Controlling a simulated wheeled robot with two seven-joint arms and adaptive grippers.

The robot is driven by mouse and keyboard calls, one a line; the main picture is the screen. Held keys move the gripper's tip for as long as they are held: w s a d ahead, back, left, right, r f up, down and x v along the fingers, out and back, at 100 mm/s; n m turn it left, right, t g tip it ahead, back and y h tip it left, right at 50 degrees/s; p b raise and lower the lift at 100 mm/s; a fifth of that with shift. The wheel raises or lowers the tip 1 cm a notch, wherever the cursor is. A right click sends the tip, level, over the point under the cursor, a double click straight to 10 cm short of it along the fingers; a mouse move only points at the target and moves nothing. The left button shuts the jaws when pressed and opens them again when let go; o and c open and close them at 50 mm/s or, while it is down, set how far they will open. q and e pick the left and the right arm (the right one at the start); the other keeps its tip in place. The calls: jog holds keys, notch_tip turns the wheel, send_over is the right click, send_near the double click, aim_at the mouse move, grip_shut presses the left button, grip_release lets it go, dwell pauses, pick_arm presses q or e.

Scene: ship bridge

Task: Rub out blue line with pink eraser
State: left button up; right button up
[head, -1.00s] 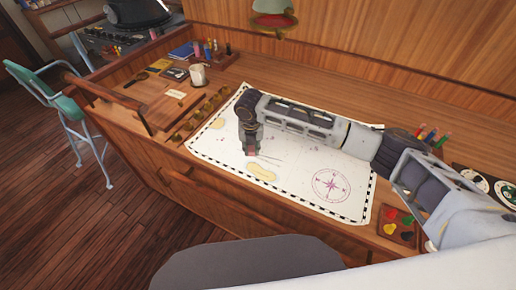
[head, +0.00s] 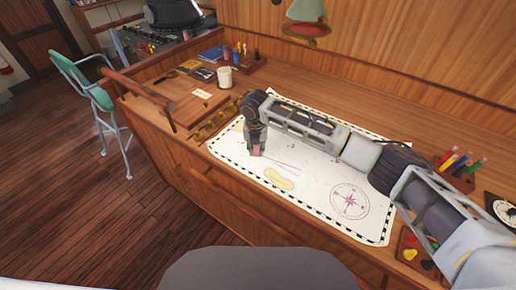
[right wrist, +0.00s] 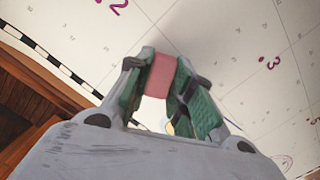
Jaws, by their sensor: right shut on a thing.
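The white chart (head: 310,190) with a black-and-white border lies on the wooden desk. My right gripper (head: 257,152) points down over the left part of the chart. It is shut on the pink eraser (right wrist: 161,78), which sits between its green-padded fingers. The eraser also shows as a small pink patch in the head view (head: 256,150). It is at or just above the paper; I cannot tell whether it touches. Thin dark lines (head: 285,166) run on the chart just right of the gripper; their colour is too faint to tell. My left gripper is out of view.
A white mug (head: 224,78) and several books stand at the back left. Brass weights (head: 212,125) lie by the chart's left edge. Coloured markers (head: 462,160) and a paint palette (head: 415,255) are at the right, near my arm. A lamp (head: 306,22) hangs behind.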

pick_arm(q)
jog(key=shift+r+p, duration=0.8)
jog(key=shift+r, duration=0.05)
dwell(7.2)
